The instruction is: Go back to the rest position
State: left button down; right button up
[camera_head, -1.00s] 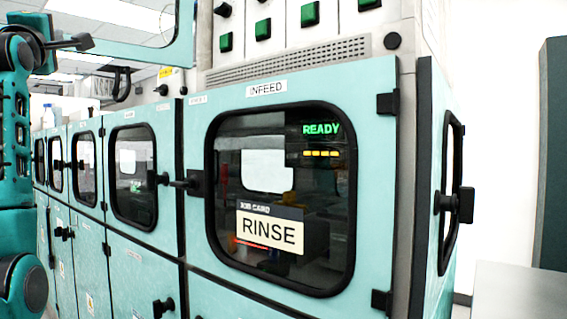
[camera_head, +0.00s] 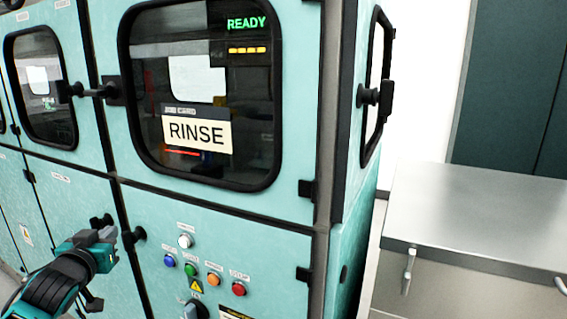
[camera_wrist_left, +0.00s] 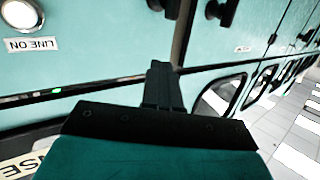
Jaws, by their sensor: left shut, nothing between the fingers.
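My left gripper (camera_head: 110,236) is at the lower left of the head view, in front of the teal machine's lower panels and beside a black knob. It is shut and holds nothing. In the left wrist view the closed fingers (camera_wrist_left: 160,72) point at the teal panels, with nothing between them. My right gripper is out of view.
The teal machine has an infeed window (camera_head: 195,95) with a RINSE card (camera_head: 197,133) and a READY display. Below are coloured buttons (camera_head: 213,279) and a rotary switch. A metal-topped bench (camera_head: 480,215) stands to the right, with a narrow floor gap between.

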pick_arm(q)
jog(key=s+d+f+m+g+h, duration=0.2)
jog(key=s+d+f+m, duration=0.15)
jog(key=s+f, duration=0.55)
jog(key=s+d+f+m+g+h, duration=0.15)
jog(key=s+d+f, duration=0.25)
jog(key=s+f, duration=0.5)
jog(key=s+d+f+m+g+h, duration=0.1)
jog(key=s+d+f+m+g, duration=0.25)
jog(key=s+f, duration=0.5)
jog(key=s+d+n+t, duration=0.1)
jog(key=d+n, duration=0.3)
jog(key=d, duration=0.7)
jog(key=shift+n+t, duration=0.3)
jog(key=shift+n, duration=0.05)
jog(key=shift+a, duration=0.1)
